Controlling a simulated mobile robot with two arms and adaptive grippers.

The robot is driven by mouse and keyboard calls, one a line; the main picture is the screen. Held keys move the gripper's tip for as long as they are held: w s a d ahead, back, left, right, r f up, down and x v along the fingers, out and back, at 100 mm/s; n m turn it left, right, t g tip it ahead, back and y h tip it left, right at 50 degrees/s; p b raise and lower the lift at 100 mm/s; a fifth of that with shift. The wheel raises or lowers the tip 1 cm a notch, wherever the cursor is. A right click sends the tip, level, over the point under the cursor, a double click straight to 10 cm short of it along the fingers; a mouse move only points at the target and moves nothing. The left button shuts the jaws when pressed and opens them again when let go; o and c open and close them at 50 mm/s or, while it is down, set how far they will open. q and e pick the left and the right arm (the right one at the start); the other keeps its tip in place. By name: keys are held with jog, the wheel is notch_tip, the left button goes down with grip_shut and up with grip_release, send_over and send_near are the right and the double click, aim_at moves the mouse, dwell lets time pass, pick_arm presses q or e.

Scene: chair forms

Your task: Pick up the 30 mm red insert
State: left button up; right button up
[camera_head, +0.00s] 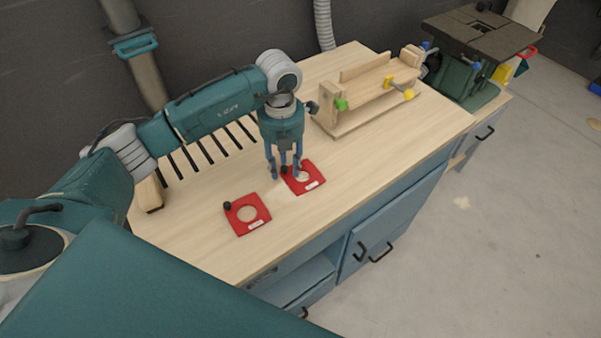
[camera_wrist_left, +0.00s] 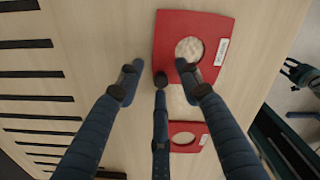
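Two flat red square inserts, each with a round hole, a white label and a dark knob at a corner, lie on the workbench. The nearer insert (camera_head: 235,217) is clear of the gripper. The farther insert (camera_head: 313,170) is partly hidden by the fingers of my left gripper (camera_head: 285,174), which points down over its left side. In the left wrist view, one red insert (camera_wrist_left: 217,42) lies at the top, and another red insert (camera_wrist_left: 193,127) shows lower, partly behind a finger. The fingers are spread and hold nothing. The labels are too small to read.
The wooden workbench (camera_head: 200,235) has dark slots (camera_head: 208,150) at its back left. A wooden jig (camera_head: 365,100) with green and yellow clamp parts stands to the right. A green machine (camera_head: 475,60) is beyond it. Bare bench surrounds the inserts.

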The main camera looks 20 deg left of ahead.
pick_arm(q)
grip_shut()
jog(key=shift+r, duration=0.15)
